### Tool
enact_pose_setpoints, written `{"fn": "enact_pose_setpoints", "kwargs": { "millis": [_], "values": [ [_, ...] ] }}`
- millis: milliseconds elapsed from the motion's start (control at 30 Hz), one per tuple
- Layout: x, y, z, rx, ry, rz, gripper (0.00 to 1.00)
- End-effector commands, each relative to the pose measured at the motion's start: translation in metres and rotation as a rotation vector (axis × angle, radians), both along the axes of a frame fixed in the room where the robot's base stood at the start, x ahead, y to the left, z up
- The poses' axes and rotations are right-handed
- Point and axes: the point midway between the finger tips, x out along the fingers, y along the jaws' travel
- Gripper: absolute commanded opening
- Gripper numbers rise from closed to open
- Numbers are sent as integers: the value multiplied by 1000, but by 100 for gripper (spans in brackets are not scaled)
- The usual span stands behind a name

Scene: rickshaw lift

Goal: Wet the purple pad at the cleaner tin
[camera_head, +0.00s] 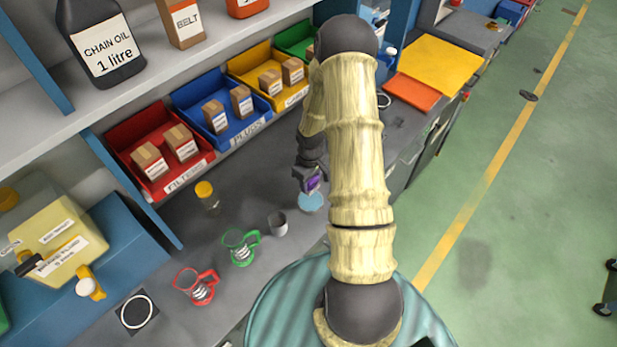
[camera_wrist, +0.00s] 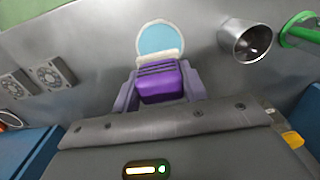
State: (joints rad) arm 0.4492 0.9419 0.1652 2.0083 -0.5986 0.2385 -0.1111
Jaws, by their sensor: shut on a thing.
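My gripper (camera_head: 311,182) is low over the grey bench. It is shut on the purple pad (camera_wrist: 162,82), a ribbed block between the two fingers in the wrist view. A pale strip shows at the pad's far end. A round light-blue surface with a pale rim, seemingly the cleaner tin (camera_head: 311,202), lies just by the pad. It also shows in the wrist view (camera_wrist: 160,37), right beyond the pad. I cannot tell whether pad and tin touch. The pad (camera_head: 314,183) is partly hidden by the gripper in the head view.
A grey metal cup (camera_head: 278,224) stands close left of the tin. A green-handled jug (camera_head: 240,246) and a red-handled jug (camera_head: 198,286) stand farther left. A yellow-capped jar (camera_head: 208,197) stands behind them. Red, blue and yellow bins (camera_head: 222,108) line the back.

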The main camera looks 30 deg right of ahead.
Motion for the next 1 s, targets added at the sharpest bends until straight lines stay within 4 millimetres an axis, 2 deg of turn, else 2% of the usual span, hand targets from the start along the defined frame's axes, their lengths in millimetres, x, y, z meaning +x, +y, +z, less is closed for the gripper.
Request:
{"fn": "enact_pose_setpoints", "kwargs": {
  "millis": [267, 800, 1000],
  "values": [
    [0, 0, -6, 0, 0, 0, 25],
    [1, 4, -54, 0, 0, 8, 25],
    [1, 4, -61, 0, -1, 8, 25]
  ]
}}
